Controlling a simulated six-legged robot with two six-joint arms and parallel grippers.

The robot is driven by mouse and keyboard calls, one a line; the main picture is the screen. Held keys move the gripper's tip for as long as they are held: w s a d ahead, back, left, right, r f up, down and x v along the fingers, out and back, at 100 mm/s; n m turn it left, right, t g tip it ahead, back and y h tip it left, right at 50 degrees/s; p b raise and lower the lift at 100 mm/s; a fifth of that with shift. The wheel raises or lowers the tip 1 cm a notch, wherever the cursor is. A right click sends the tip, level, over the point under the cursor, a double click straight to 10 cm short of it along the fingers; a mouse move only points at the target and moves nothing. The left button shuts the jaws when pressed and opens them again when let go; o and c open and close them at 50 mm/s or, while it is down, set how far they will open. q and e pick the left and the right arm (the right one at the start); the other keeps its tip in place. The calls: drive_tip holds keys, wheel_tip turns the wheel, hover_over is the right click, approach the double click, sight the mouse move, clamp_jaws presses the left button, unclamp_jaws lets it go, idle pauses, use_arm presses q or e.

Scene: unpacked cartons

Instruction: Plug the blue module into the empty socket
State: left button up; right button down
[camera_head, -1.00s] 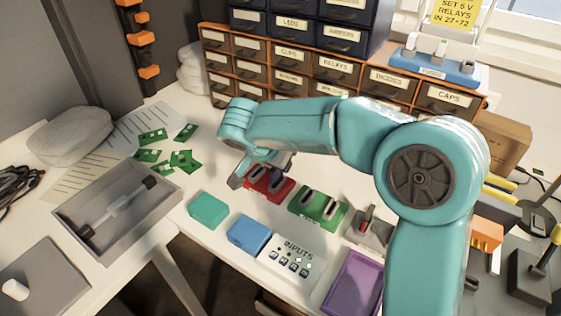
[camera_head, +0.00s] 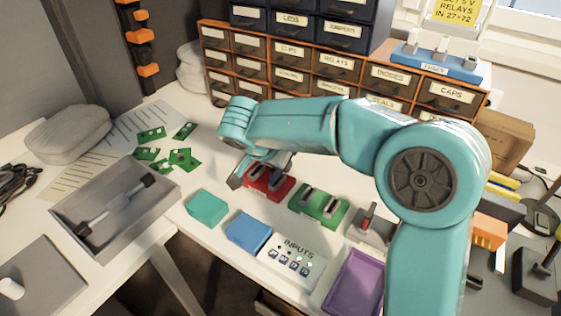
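A flat blue block (camera_head: 248,232) lies on the white table between a teal block (camera_head: 207,207) and a white panel marked INPUTS (camera_head: 292,258). Behind them sit a red unit (camera_head: 270,186) and a green unit (camera_head: 318,206), each with grey parts on top. I cannot make out which part is the empty socket. My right gripper (camera_head: 258,174) is at the red unit's back left, partly covering it. Its dark fingers point down; a bluish-grey piece shows beside them, and I cannot tell if it is a finger or a held part. My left gripper is out of view.
A grey tray (camera_head: 72,242) with a tool stands at the left, with green circuit boards (camera_head: 181,158) behind it. A purple tray (camera_head: 352,284) and a grey lever unit (camera_head: 370,228) sit at the right. Labelled drawers (camera_head: 335,68) block the back.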

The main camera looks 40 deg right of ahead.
drive_tip(key=shift+b, duration=0.3)
idle(0.5)
drive_tip(key=shift+f+b, duration=0.3)
drive_tip(key=shift+b, duration=0.05)
idle(0.3)
drive_tip(key=c, duration=1)
unclamp_jaws()
drive_tip(key=shift+c, duration=0.2)
